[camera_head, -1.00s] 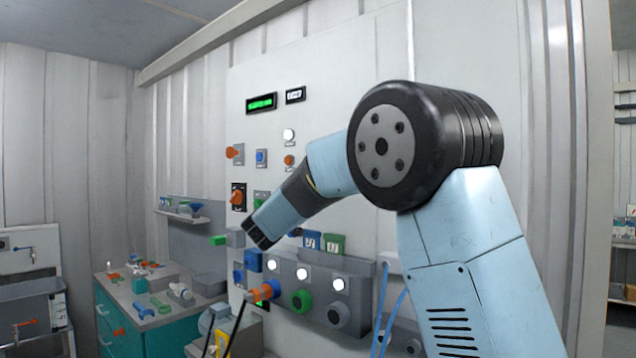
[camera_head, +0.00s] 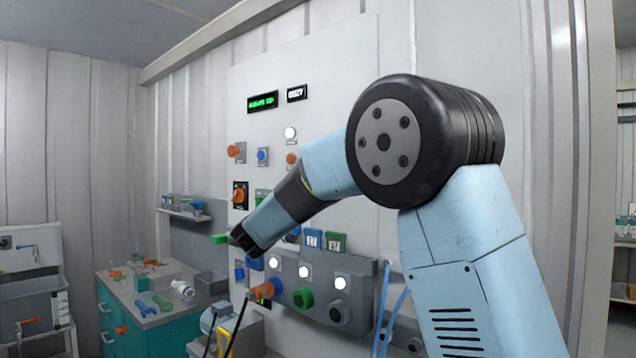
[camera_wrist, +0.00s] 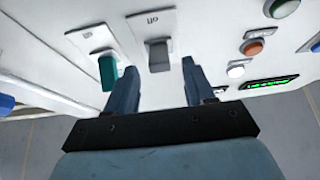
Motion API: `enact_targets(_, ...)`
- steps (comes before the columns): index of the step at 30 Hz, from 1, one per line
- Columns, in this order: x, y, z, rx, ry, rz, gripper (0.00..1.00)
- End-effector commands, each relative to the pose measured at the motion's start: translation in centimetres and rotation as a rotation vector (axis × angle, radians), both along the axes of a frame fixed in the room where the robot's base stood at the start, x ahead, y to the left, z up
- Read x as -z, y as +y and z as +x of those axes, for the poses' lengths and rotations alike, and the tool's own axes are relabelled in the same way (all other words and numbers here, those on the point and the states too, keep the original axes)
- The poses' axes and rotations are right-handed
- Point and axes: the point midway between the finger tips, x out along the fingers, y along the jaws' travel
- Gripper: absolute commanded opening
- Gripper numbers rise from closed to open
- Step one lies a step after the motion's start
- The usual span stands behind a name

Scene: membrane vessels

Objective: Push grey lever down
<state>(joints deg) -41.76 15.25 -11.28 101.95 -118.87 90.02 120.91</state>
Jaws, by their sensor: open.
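The grey lever (camera_wrist: 158,56) shows in the wrist view on a white plate with upside-down lettering that looks like "off". It sits between my two fingers in that picture; I cannot tell whether they touch it. In the head view the end of my arm hides it. The green lever (camera_wrist: 107,72) is beside it on its own plate, close to the left finger; in the head view it sticks out left of my gripper (camera_head: 240,239). My gripper (camera_wrist: 159,80) is open, its fingers spread and nothing held, at the wall panel.
The wall panel carries an orange knob (camera_head: 239,195), a green-lit display (camera_head: 262,101) and a white lamp (camera_head: 290,133). Below my arm a grey box (camera_head: 338,287) with lit buttons juts out. A teal cabinet (camera_head: 118,318) with loose tools stands left.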

Motion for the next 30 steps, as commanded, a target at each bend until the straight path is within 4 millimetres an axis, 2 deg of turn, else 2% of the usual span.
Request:
enact_targets(9,3.1,4.0,-3.9,-0.002,0.002,-0.001,0.53)
enact_targets(15,4.4,5.7,-5.6,0.000,0.001,-0.001,0.53)
enact_targets(30,5.0,6.4,-6.3,0.000,0.001,0.000,0.53)
